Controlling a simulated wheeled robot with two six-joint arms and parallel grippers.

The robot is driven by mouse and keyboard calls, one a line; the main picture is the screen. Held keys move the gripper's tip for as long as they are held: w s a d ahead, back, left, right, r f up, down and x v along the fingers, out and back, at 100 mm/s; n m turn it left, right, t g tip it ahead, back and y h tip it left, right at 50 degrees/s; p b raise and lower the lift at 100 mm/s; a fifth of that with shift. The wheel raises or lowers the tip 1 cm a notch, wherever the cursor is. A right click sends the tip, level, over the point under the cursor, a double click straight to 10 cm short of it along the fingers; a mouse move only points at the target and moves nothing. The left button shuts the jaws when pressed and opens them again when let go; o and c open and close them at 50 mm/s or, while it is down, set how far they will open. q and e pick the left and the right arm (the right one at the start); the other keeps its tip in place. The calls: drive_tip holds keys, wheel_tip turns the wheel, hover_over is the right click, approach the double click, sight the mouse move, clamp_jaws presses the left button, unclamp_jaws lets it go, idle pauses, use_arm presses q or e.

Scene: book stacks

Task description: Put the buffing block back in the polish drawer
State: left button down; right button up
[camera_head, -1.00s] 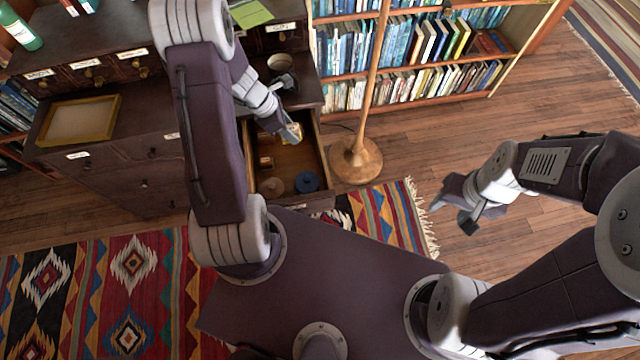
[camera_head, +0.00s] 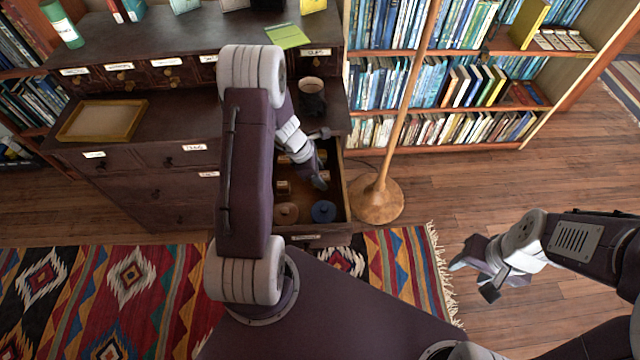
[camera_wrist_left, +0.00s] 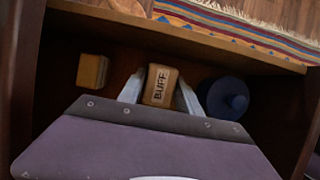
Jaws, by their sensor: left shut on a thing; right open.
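The buffing block (camera_wrist_left: 160,86), a tan block marked BUFF, is between the two fingers of my left gripper (camera_wrist_left: 159,92) in the left wrist view. In the head view my left gripper (camera_head: 319,180) reaches down inside the open drawer (camera_head: 346,205), near its right side, and the block is mostly hidden there. I cannot tell whether the block touches the drawer floor. A blue lidded tin (camera_head: 323,211) and a brown round tin (camera_head: 285,212) lie near the drawer front. My right gripper (camera_head: 472,275) is open and empty above the wooden floor.
Another tan block (camera_wrist_left: 92,70) lies in the drawer, apart from the held one. A wooden lamp stand (camera_head: 377,200) is close to the drawer's right. A dark cup (camera_head: 312,97) and a yellow-framed tray (camera_head: 102,121) are on the cabinet. Bookshelves stand behind.

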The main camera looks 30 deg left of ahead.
use_arm(q)
wheel_tip(320, 180, down, 3)
drive_tip(key=shift+f+b, duration=0.2)
drive_tip(key=shift+b, duration=0.45)
drive_tip(key=shift+r, duration=0.1)
drive_tip(key=c, duration=0.8)
unclamp_jaws()
